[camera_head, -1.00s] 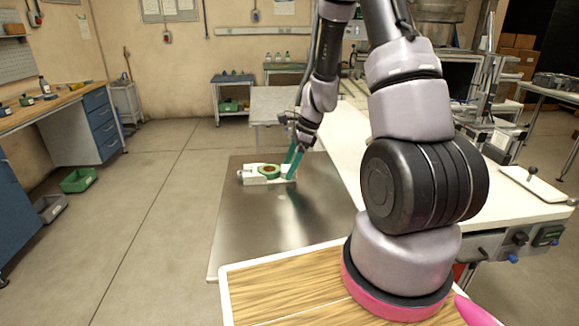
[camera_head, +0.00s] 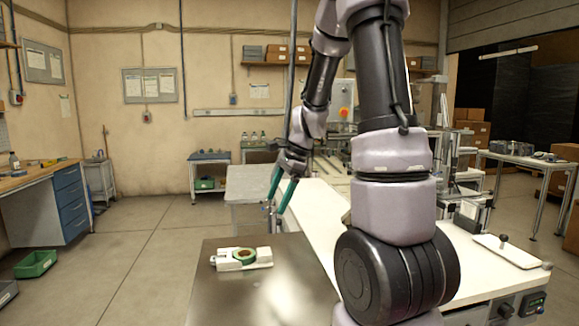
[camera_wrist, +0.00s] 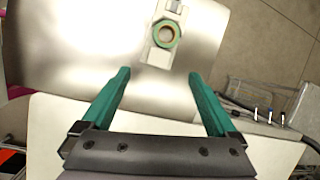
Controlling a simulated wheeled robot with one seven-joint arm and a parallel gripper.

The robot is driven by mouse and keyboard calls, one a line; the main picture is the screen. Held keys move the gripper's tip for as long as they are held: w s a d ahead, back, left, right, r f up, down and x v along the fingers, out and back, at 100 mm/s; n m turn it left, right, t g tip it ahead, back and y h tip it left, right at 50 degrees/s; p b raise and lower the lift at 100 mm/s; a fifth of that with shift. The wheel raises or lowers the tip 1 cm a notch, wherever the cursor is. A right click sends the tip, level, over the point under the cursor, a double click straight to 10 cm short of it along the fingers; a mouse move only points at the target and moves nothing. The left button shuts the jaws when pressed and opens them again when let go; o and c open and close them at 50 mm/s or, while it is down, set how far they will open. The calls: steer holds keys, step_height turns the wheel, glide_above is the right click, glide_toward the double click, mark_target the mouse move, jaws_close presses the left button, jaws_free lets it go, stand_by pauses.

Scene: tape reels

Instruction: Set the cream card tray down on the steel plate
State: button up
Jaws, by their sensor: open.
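The cream card tray (camera_head: 264,258) rests on the steel plate (camera_head: 215,297), near the plate's far edge. A green tape reel (camera_head: 244,256) lies on the tray. In the wrist view the tray (camera_wrist: 155,57) and the ring-shaped reel (camera_wrist: 166,34) are beyond the fingertips, on the shiny plate (camera_wrist: 80,45). My gripper (camera_head: 279,190) has teal fingers and is raised above and to the right of the tray, apart from it. In the wrist view my gripper (camera_wrist: 160,76) is open, with nothing between its fingers.
A long white bench (camera_head: 335,235) runs along the plate's right side. A small grey table (camera_head: 248,188) stands behind the plate. A wooden workbench with blue drawers (camera_head: 70,200) is at the left. The floor (camera_head: 140,250) left of the plate is clear.

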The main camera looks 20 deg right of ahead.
steer(key=s+a+r+n+t+h, duration=0.2)
steer(key=s+r+n+t, duration=0.3)
steer(key=s+r+n, duration=0.8)
steer(key=shift+s+a+r+n+t, duration=0.3)
steer(key=shift+s+a+r, duration=0.1)
steer(key=shift+s+r, duration=1.95)
steer(key=shift+s+f, duration=0.15)
steer(key=shift+f, duration=0.05)
